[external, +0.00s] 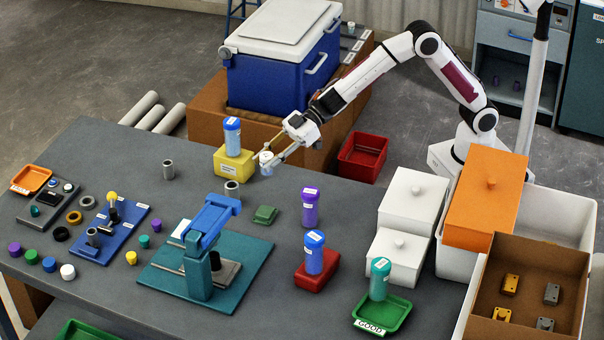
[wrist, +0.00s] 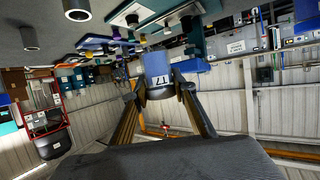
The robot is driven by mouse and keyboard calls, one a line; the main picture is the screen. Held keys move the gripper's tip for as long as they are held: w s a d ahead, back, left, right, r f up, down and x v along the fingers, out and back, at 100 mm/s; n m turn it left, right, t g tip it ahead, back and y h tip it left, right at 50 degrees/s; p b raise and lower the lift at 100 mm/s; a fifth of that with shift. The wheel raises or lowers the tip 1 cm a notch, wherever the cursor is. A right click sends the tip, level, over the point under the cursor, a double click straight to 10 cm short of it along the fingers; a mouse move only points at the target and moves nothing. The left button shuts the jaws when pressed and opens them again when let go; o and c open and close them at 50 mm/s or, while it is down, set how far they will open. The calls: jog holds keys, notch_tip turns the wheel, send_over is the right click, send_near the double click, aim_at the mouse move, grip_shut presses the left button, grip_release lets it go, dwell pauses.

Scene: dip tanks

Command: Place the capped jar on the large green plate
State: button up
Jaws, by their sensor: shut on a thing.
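My gripper (external: 268,154) is shut on a small jar (external: 266,164), pale on top and blue below, held in the air near the far edge of the table. In the wrist view the jar (wrist: 157,68) is blue with a white label, between the two fingertips (wrist: 160,92). A green tray (external: 401,316) marked GOOD is at the front right, with a teal-capped jar (external: 380,281) standing in it. A small dark green piece (external: 265,214) lies mid-table. A broad teal-green base plate (external: 160,279) carries a blue-topped fixture. I cannot tell which green piece is the named plate.
A blue-capped jar (external: 232,136) stands on a yellow block (external: 233,164), close left of my gripper. A purple jar (external: 310,208) and a blue jar (external: 314,254) on a red block (external: 317,278) stand mid-right. White boxes (external: 412,200) fill the right. Small parts crowd the left.

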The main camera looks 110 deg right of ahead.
aim_at(263, 172)
jog(key=shift+w+d+m+h, duration=0.3)
jog(key=shift+w+d, duration=0.2)
jog(key=shift+d, duration=0.2)
jog(key=shift+s+a+f, duration=0.1)
jog(key=shift+f, duration=2.45)
jog(key=shift+f, duration=0.1)
jog(key=shift+f, duration=3)
jog(key=shift+f, duration=0.1)
jog(key=shift+f, duration=1.75)
jog(key=shift+f, duration=0.2)
